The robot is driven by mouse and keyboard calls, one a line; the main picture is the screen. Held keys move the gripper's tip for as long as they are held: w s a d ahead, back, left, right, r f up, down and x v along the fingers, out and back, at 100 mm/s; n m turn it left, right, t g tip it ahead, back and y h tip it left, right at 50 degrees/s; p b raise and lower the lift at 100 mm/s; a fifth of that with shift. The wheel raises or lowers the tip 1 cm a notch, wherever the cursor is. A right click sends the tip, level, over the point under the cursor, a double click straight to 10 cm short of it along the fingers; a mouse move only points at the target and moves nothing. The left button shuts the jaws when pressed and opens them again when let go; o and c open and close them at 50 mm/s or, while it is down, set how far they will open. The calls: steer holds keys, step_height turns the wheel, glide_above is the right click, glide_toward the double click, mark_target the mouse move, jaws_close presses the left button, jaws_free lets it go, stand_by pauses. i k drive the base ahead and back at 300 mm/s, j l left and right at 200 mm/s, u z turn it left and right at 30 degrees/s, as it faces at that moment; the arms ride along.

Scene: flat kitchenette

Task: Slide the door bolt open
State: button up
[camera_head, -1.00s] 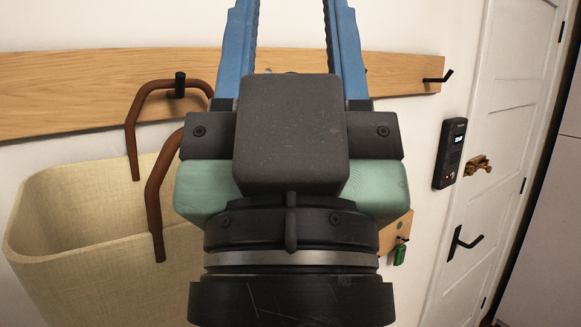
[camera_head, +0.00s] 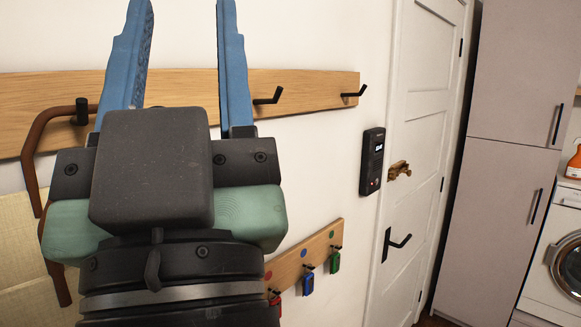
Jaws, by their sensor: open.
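The door bolt (camera_head: 399,170) is a small brass-coloured fitting near the left edge of the white door (camera_head: 425,110), above the black door handle (camera_head: 396,242). It is small in view, and I cannot tell its exact position in its catch. My gripper (camera_head: 183,12) is at the left of the picture, its two blue fingers pointing up and spread apart with nothing between them. It is well to the left of the bolt and does not touch it. The fingertips are at or beyond the top edge.
A wooden rail (camera_head: 305,84) with black hooks runs along the wall. A black keypad panel (camera_head: 372,160) is just left of the bolt. A key board (camera_head: 300,256) with coloured tags hangs below. A beige bag (camera_head: 22,240) hangs at left. A tall cabinet (camera_head: 512,80) and washing machine (camera_head: 555,265) stand right.

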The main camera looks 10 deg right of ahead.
mark_target(409, 172)
steer(key=i+l, duration=0.2)
steer(key=l, duration=0.3)
steer(key=i+l, duration=0.2)
steer(key=l, duration=0.25)
steer(key=i+l, duration=0.2)
steer(key=l, duration=0.3)
steer(key=i+l, duration=0.2)
steer(key=l, duration=0.25)
steer(key=i+l, duration=0.2)
steer(key=l, duration=0.3)
steer(key=i+l, duration=0.2)
steer(key=l, duration=0.3)
steer(key=i+l, duration=0.2)
steer(key=l, duration=0.25)
steer(key=i+l, duration=0.2)
steer(key=l, duration=0.3)
